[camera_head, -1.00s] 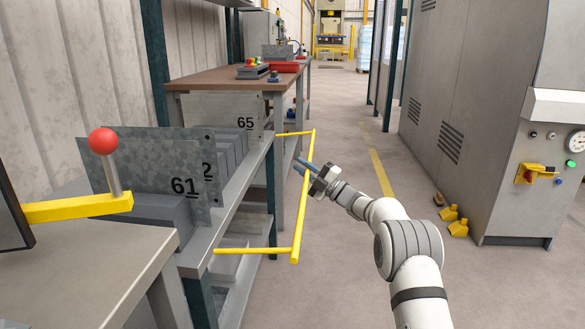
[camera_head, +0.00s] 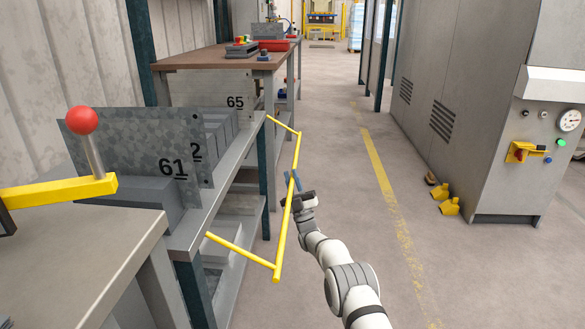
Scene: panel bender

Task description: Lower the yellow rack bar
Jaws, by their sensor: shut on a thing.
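The yellow rack bar (camera_head: 282,238) is a long rod with two side arms that run back to the front of the shelf rack (camera_head: 236,160). It stands out from the rack over the aisle, and its side arms slope downward from the rack. My gripper (camera_head: 292,184) is at the middle of the long rod, with its blue fingers shut on it. My gripper partly hides that stretch of the rod.
Grey plates numbered 61 (camera_head: 120,155) and 65 (camera_head: 190,88) stand on the rack. A workbench (camera_head: 85,250) with a red-knobbed lever (camera_head: 83,122) is at near left. A grey machine cabinet (camera_head: 480,100) stands at right.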

